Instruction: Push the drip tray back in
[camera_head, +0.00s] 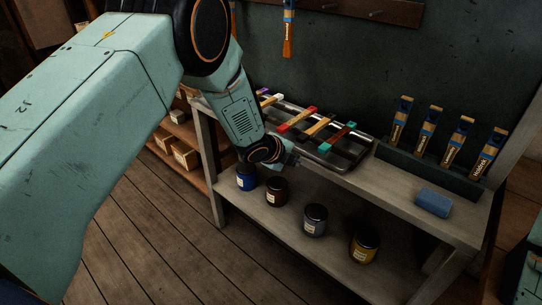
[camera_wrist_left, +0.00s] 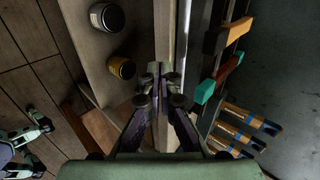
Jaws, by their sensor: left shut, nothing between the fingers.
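The drip tray (camera_head: 327,157) is a dark metal tray on the workbench top, with several coloured-end sticks lying across it. Its near side lies close to the bench's front edge; the arm hides its left part. In the left wrist view the tray's dark rim (camera_wrist_left: 196,62) runs beside the sticks, right of the fingers. My left gripper (camera_head: 296,160) is shut and empty at the front edge of the bench, by the tray's near side. It also shows in the left wrist view (camera_wrist_left: 160,72). I cannot tell whether the fingertips touch the tray.
Several paint jars (camera_head: 315,219) stand on the shelf below. A brush rack (camera_head: 430,168) and a blue block (camera_head: 433,202) are on the bench, right of the tray. The dark wall (camera_head: 365,70) closes off the back. The wooden floor in front is open.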

